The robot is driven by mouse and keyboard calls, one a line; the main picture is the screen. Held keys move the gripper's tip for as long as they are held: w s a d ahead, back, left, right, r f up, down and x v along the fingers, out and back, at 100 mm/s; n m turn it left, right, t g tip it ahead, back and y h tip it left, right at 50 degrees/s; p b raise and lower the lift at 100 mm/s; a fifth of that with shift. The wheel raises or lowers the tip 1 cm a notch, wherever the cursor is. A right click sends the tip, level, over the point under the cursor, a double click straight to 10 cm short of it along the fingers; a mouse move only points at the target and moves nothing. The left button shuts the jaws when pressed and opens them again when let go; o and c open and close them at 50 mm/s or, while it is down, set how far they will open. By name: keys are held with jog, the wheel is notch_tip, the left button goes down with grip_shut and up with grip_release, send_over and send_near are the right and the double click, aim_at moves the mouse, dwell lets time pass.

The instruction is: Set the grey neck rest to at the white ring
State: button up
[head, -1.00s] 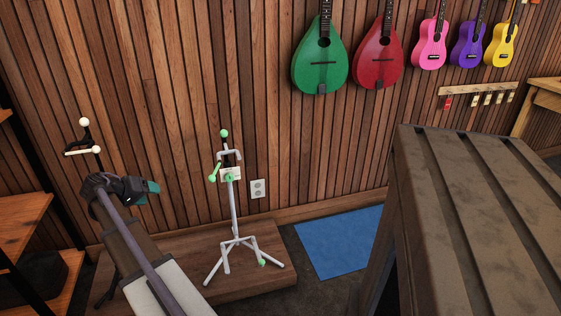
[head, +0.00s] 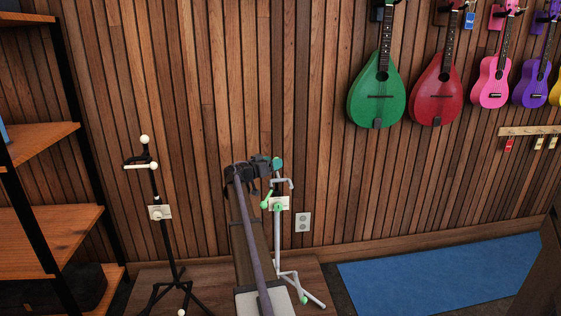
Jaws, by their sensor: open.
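The grey stand (head: 278,240) with green knobs stands upright on a low wooden platform. Its grey neck rest (head: 283,182) is a small yoke near the top of the post. A green lever knob (head: 266,201) sticks out left below it, and a pale card (head: 280,204) hangs at the post. My gripper (head: 275,164) is at the height of the stand's top, its teal fingertips overlapping the top in this view. Contact cannot be told. It holds nothing that I can see. No white ring can be made out on the post. My arm hides part of the stand's left side.
A black stand (head: 164,235) with white knobs stands to the left. A wooden shelf unit (head: 45,235) is at the far left. A white outlet (head: 303,222) is on the slatted wall. A blue mat (head: 425,272) lies right. Instruments, including a green one (head: 376,100), hang above.

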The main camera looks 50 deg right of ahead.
jog(key=x, duration=0.4)
jog(key=shift+d, duration=0.15)
grip_shut()
